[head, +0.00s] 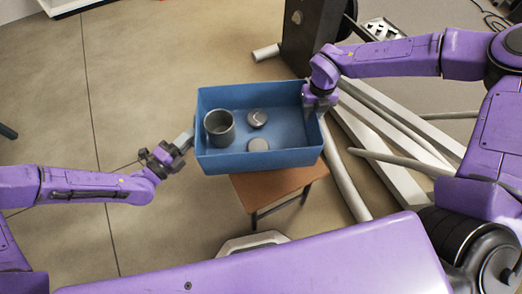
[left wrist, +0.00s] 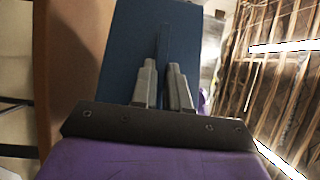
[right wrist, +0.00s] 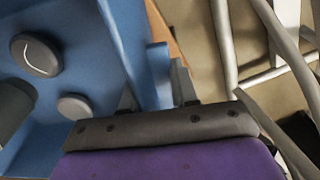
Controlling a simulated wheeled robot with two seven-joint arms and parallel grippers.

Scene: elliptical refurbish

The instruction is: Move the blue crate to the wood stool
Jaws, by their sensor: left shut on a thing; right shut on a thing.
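The blue crate (head: 225,163) is in the middle of the head view, open side up, with a grey cup (head: 219,127) and two round grey pieces (head: 257,118) (head: 258,145) inside. The wood stool (head: 280,186) shows below its front right part; the crate hides most of its top, and I cannot tell whether they touch. My left gripper (head: 186,140) is shut on the crate's left side; in the left wrist view its fingers (left wrist: 163,85) flank a blue ridge. My right gripper (head: 318,100) is shut on the right side, around a blue tab (right wrist: 159,75) in the right wrist view.
Long pale beams and pipes (head: 390,125) lie on the floor to the right. A dark upright structure (head: 308,40) stands behind the crate. A pale object (head: 252,241) is on the floor in front of the stool. The tiled floor at left (head: 130,80) is mostly clear.

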